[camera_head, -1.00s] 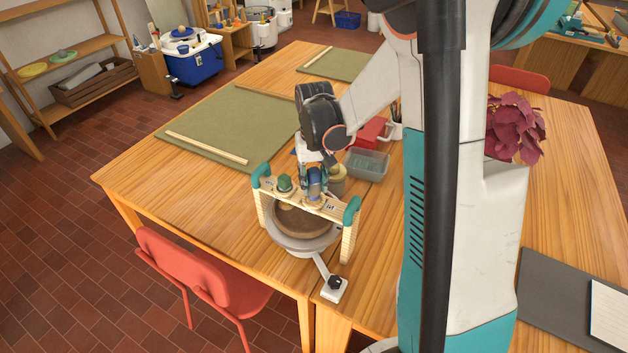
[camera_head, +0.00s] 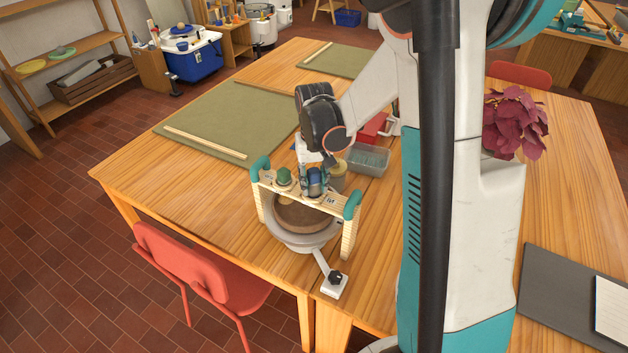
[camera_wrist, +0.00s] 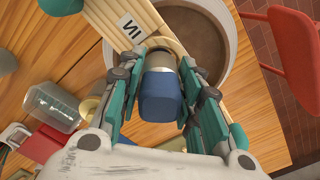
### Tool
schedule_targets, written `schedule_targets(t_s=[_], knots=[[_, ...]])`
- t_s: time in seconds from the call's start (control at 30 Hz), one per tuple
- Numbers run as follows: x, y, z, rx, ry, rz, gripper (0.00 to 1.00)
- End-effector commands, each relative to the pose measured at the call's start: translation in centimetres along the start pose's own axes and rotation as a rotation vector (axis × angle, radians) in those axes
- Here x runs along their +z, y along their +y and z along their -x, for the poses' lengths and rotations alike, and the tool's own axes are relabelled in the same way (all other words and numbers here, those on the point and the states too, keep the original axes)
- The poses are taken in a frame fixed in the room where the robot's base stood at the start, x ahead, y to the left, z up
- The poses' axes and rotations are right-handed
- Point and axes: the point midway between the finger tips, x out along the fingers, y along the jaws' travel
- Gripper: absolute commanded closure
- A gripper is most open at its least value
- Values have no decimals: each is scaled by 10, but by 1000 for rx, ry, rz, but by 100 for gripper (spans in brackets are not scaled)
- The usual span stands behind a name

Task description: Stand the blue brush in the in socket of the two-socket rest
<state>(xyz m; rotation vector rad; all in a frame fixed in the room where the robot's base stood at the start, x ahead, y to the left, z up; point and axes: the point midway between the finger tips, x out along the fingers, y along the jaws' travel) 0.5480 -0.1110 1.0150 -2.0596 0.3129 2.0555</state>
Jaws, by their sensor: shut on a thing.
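The blue brush (camera_wrist: 160,95) is upright between the fingers of my gripper (camera_wrist: 165,82), which is shut on it. The brush also shows in the head view (camera_head: 315,182), partly hidden by the fingers. The two-socket rest is a pale wooden bridge (camera_head: 330,205) with teal end grips. The brush's lower end is at the socket beside the "IN" label (camera_wrist: 130,27), with a pale ring (camera_wrist: 172,44) partly visible there. I cannot tell how deep it sits. A green-topped piece (camera_head: 284,176) stands at the other socket.
The rest spans a grey wheel basin with a brown disc (camera_head: 300,217). A clear tub (camera_head: 367,160), a red box (camera_head: 372,128) and a jar (camera_head: 338,172) stand close behind. A green mat (camera_head: 235,115) lies to the left. A red chair (camera_head: 200,265) stands in front.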

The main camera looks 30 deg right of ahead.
Motion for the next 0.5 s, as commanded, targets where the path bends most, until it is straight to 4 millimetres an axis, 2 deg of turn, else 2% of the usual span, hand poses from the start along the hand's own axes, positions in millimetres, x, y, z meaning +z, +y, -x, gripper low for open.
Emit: schedule_targets(t_s=[0.5], knots=[[0,0,-15,0,0,0,92]])
